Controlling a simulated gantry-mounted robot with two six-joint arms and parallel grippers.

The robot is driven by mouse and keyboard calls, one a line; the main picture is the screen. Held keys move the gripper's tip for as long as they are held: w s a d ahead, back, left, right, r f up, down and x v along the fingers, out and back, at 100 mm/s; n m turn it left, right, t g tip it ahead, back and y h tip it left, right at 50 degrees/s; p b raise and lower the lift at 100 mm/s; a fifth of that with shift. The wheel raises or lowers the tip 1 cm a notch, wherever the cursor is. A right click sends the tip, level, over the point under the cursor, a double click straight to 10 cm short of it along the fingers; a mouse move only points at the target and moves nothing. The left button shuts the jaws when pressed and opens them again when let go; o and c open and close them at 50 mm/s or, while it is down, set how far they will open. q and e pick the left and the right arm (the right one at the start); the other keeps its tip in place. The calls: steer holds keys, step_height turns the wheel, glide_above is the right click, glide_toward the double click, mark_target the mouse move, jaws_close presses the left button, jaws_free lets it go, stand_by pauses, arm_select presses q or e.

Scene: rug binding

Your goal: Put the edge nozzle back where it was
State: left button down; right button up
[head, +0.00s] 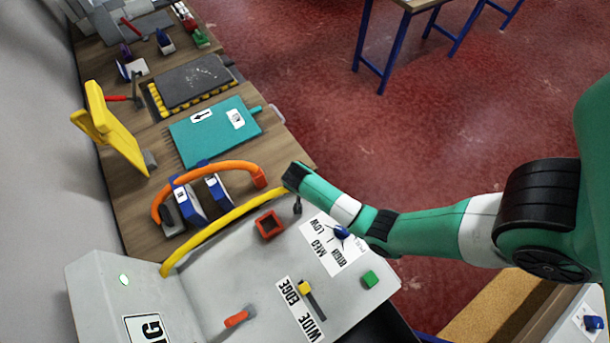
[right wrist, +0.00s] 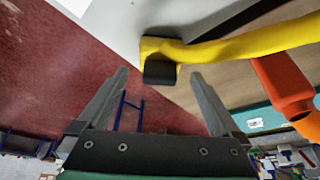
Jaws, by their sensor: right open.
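No part is plainly marked as a separate edge nozzle. A selector with a yellow end and dark lever (head: 312,298) sits beside the WIDE EDGE label (head: 300,310) on the grey machine top (head: 225,280). A yellow curved tube (head: 225,225) runs along the machine's far side; in the right wrist view the yellow tube (right wrist: 235,48) ends in a black block (right wrist: 160,72). My right gripper (head: 296,190) is above the machine's far right corner. In its wrist view the gripper (right wrist: 158,76) is open, with the black block showing between its fingertips, apparently beyond them. My left gripper is out of view.
The machine top also carries a red-orange square frame (head: 269,224), a blue dial (head: 341,232), a green button (head: 370,279) and an orange lever (head: 238,318). Beyond are an orange arched handle (head: 215,167), a teal mat (head: 205,138) and a yellow stand (head: 112,125).

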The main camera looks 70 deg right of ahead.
steer(key=p+v, duration=0.2)
steer(key=v, duration=0.7)
steer(key=shift+d, duration=0.1)
